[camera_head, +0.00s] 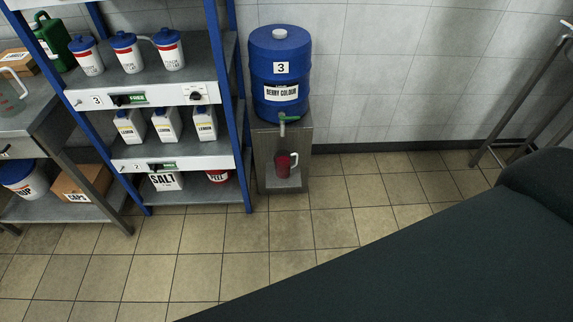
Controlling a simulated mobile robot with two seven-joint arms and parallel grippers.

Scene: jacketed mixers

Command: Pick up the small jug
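A small dark red jug (285,165) with a pale handle on its right stands upright on the low ledge of a grey metal stand (267,157). A clear jug (11,100) with a pale handle is cut off by the left edge, on a grey table. I cannot tell what is inside the red jug. Neither of my grippers is in view.
A blue-framed shelf rack (240,140) with labelled containers stands just left of the drum stand. A metal-legged frame (522,90) is at the right. Tiled floor (225,240) is clear in front of the stand. A large dark shape hides the lower right.

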